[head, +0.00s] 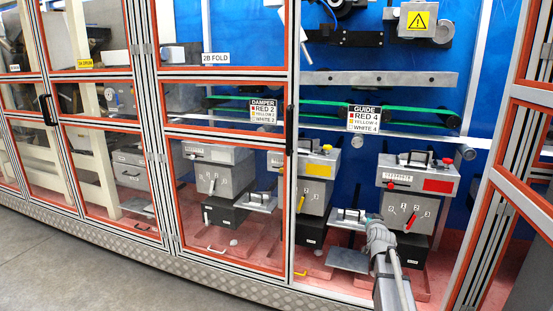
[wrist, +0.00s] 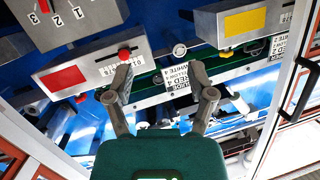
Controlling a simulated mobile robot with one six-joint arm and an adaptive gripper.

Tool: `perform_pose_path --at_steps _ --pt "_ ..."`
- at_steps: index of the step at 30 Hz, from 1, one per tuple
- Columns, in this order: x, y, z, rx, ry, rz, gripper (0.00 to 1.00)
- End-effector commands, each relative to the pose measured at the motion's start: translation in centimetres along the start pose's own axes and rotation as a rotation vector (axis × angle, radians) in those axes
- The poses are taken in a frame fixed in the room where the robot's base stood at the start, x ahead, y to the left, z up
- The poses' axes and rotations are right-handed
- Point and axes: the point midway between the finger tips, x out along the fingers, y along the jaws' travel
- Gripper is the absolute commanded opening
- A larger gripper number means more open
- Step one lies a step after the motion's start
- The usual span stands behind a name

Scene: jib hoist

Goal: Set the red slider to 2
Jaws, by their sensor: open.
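The red-marked grey box (head: 418,178) stands inside the right bay, with a red rectangle on its front. Its small red slider knob (head: 390,184) sits at the left end of the front, under a white scale; the setting is too small to read. A red lever (head: 411,221) is below, among numbers. In the wrist view the box is upside down and the red slider knob (wrist: 124,54) shows just beyond the left fingertip; I cannot tell whether they touch. My gripper (wrist: 160,74) is open and empty. In the head view my gripper (head: 375,222) is low, left of the box.
A yellow-marked box (head: 318,165) and a white-marked box (head: 214,155) stand to the left. A guide sign (head: 364,118) reads red 4; a damper sign (head: 263,111) reads red 2. Orange-edged frame posts (head: 490,180) flank the bay. The grey floor (head: 60,260) is clear.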

Motion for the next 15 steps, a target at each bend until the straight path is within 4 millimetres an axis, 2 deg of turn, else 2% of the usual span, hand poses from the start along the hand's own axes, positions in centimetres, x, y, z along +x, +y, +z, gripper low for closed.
perform_pose_path --at_steps 1,3,8,15 --pt "-1.3 -0.9 2.4 -0.012 -0.065 -0.012 0.71" --pt "-2.7 -1.9 5.0 -0.030 -0.156 -0.025 0.71" --pt "-6.3 -3.8 10.8 -0.073 -0.365 -0.045 0.71" --pt "-13.3 -5.6 18.7 -0.143 -0.675 -0.054 0.71"
